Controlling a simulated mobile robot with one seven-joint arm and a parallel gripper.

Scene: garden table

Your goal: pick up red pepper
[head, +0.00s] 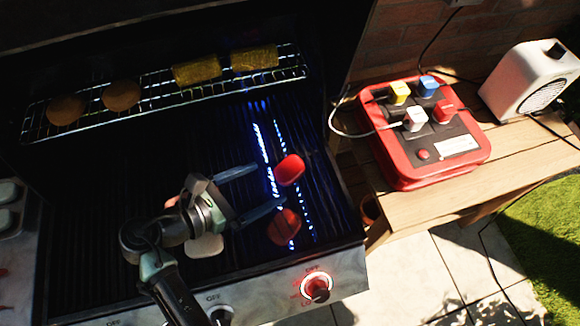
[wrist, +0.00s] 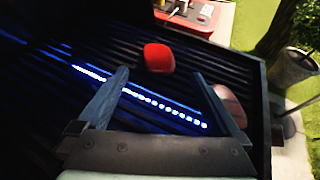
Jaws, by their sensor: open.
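The red pepper (head: 290,170) is a bright red piece lying on the dark grill grate, towards its right side. It also shows in the wrist view (wrist: 158,57), just beyond the fingertips and roughly centred between them. My gripper (head: 270,186) is open, with its two fingers spread above the grate and pointing towards the pepper. Nothing is between the fingers in the wrist view (wrist: 161,76). I cannot tell the exact height of the fingers over the grate.
A darker reddish piece (head: 284,228) lies near the lower finger. A pale piece (head: 205,246) lies under my wrist. Corn (head: 197,71) and round buns (head: 121,96) sit on the raised rack behind. A red power box (head: 377,139) stands on the wooden side table.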

